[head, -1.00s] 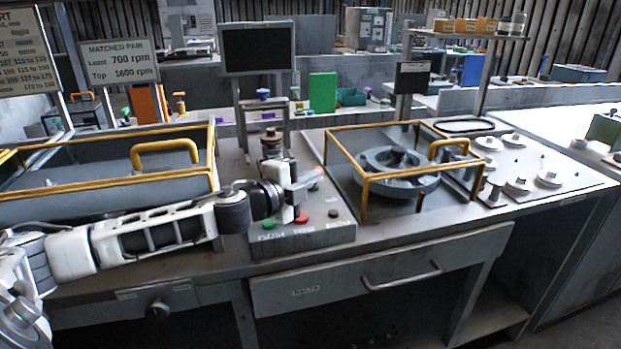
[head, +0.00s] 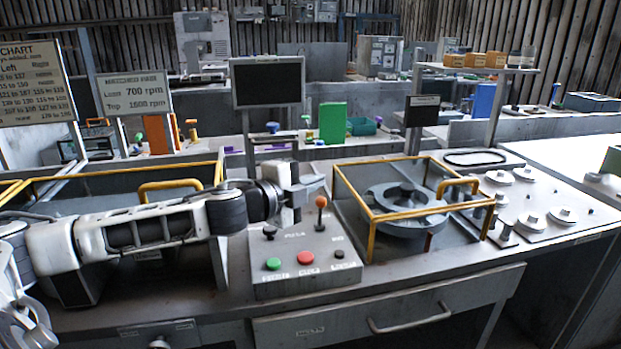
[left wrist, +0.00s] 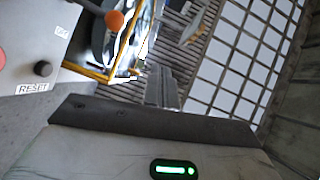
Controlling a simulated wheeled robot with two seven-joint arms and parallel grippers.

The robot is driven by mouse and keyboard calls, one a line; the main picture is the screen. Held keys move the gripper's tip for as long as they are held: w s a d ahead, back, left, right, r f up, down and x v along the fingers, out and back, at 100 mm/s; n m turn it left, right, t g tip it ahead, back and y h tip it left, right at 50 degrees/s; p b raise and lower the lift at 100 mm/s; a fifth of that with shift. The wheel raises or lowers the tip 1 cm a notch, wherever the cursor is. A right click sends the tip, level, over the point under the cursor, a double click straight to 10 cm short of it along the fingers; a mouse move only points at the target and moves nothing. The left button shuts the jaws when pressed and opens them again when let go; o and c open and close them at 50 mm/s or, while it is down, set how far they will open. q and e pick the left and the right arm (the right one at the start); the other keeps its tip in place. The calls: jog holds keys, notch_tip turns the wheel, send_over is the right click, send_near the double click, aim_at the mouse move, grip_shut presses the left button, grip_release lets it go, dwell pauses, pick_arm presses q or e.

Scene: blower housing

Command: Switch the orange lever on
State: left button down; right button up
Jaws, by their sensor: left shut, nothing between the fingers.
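The orange lever (head: 320,203) is a round orange knob on a short stalk, standing roughly upright at the back right of the grey control box (head: 318,278). Its orange knob also shows at the top of the left wrist view (left wrist: 114,19). My left gripper (head: 318,186) is just above and slightly left of the knob in the head view, shut and empty. I cannot tell whether it touches the knob. Part of the lever's base area is small and its marking is hard to read. My right gripper is not in view.
The box also has a green button (head: 273,264), a red button (head: 305,258), a small black button (head: 339,254) and a black-knobbed lever (head: 269,232). A yellow-railed housing (head: 372,236) stands close on the right. A monitor (head: 267,82) stands behind.

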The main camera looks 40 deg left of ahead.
pick_arm(q)
jog(key=s+d+r+b, duration=0.3)
jog(key=s+d+r, duration=0.3)
jog(key=s, duration=0.4)
jog(key=shift+d+r, duration=0.25)
jog(key=shift+r, duration=0.5)
jog(key=shift+w, duration=0.1)
jog(key=w+d+f+n+g+h, duration=0.1)
jog(key=d+f+n+g+h, duration=0.2)
jog(key=f, duration=1.1)
jog(key=s+d+f+n+g, duration=0.1)
jog(key=s+d+f+n, duration=0.3)
jog(key=f, duration=0.5)
jog(key=s+d+f+n+g+y, duration=0.1)
jog(key=s+d+f+n, duration=0.3)
jog(key=f, duration=0.5)
jog(key=s+d+f+n+g, duration=0.1)
jog(key=s+d+f+n, duration=0.3)
jog(key=f, duration=0.6)
jog(key=s, duration=0.2)
jog(key=shift+s+y, duration=0.4)
